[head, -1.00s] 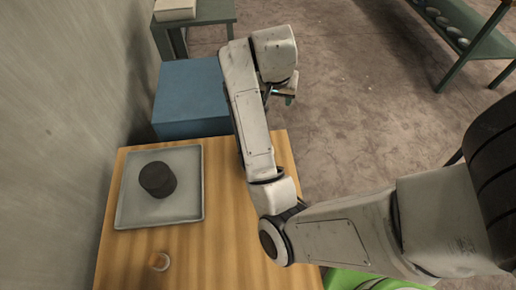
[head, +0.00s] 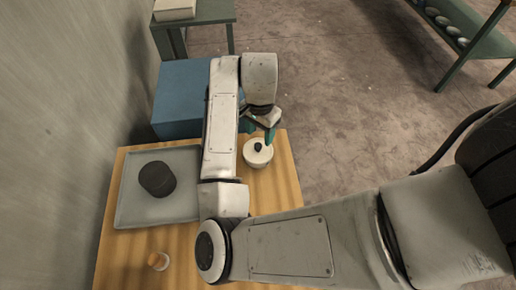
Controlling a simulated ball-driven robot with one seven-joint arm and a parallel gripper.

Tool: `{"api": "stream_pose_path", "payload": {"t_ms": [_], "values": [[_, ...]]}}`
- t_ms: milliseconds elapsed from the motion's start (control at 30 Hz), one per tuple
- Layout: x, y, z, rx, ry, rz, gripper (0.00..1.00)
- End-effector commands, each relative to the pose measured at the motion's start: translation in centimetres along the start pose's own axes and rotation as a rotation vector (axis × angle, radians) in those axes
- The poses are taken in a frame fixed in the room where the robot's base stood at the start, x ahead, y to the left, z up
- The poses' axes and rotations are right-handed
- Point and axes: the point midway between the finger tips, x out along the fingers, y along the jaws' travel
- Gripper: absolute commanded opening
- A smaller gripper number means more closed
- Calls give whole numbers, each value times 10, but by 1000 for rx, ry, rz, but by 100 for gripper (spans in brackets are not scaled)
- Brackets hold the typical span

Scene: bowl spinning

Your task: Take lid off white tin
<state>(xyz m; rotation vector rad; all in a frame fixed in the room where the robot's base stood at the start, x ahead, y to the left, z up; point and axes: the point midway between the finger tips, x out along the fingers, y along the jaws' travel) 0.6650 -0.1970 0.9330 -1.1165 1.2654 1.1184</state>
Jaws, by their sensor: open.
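The white tin (head: 258,158) stands upright near the right edge of the wooden table, with its pale lid on. A dark knob (head: 258,147) rises from the middle of the lid. My gripper (head: 259,131) has teal fingers, which are open and just behind the knob in the picture. I cannot tell whether a finger touches the lid. My arm link hides part of the table left of the tin.
A grey tray (head: 128,207) at the left holds a dark round object (head: 156,179). A blue box (head: 180,95) stands behind the table.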

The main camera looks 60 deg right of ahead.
Motion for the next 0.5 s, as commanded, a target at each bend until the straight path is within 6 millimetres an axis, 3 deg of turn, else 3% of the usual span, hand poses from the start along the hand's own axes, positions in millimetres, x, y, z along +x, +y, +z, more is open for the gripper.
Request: {"api": "stream_pose_path", "payload": {"t_ms": [300, 500], "values": [[39, -2, 5, -3, 0, 4, 55], [51, -2, 5, -2, -1, 1, 55]]}}
